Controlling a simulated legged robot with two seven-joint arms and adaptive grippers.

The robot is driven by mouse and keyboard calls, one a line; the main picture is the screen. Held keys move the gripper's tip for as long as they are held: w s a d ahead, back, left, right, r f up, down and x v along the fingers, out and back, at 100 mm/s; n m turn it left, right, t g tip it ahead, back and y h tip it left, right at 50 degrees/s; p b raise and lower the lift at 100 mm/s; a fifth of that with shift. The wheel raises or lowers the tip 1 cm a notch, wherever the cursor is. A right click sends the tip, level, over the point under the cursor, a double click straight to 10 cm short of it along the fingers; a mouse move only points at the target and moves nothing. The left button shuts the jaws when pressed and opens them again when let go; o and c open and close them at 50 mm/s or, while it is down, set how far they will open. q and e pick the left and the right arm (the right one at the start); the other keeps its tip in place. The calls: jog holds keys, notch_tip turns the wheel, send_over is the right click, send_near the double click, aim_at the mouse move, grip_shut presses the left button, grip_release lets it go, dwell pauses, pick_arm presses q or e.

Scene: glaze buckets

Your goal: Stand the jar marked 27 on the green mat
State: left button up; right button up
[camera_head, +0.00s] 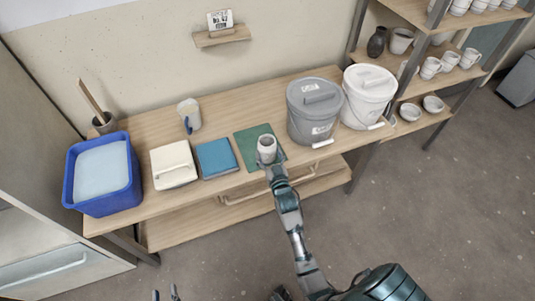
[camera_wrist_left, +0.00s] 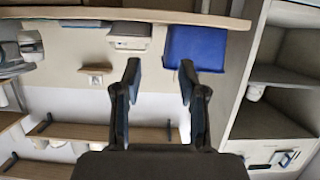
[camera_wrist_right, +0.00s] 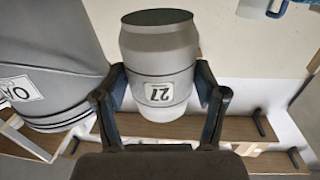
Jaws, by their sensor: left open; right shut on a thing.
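The pale jar marked 27 (camera_head: 267,144) shows in the head view over the green mat (camera_head: 246,138), its mouth up. My right gripper (camera_head: 271,162) is shut on the jar. In the right wrist view, the jar (camera_wrist_right: 158,60) is between the fingers (camera_wrist_right: 160,100), with its label upside down in that inverted picture. A dark end of the jar shows there, and no mat is visible against it.
A grey lidded bucket (camera_head: 312,112) stands close right of the mat, with a white bucket (camera_head: 368,98) beyond.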

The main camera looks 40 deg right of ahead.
aim_at(270, 161)
jog(key=shift+s+f+b, duration=0.1)
jog(key=shift+f+b, duration=0.5)
jog(key=shift+f, duration=0.3)
jog(key=shift+a+r, duration=0.1)
jog(key=shift+a, duration=0.05)
pick_arm(q)
jog(key=r+t, duration=0.1)
jog(key=w+r+t, duration=0.1)
jog(key=d+r, duration=0.1)
jog(key=shift+w+r+t+h, duration=0.15)
jog(key=shift+w+t+h, duration=0.15)
jog(key=shift+w+t, duration=0.1)
pick_arm(e)
jog(key=shift+f, duration=0.7)
pick_arm(q)
jog(key=shift+w+d+r+t, duration=0.1)
jog(key=shift+r+t, duration=0.2)
pick_arm(e)
jog(key=o, duration=1.6)
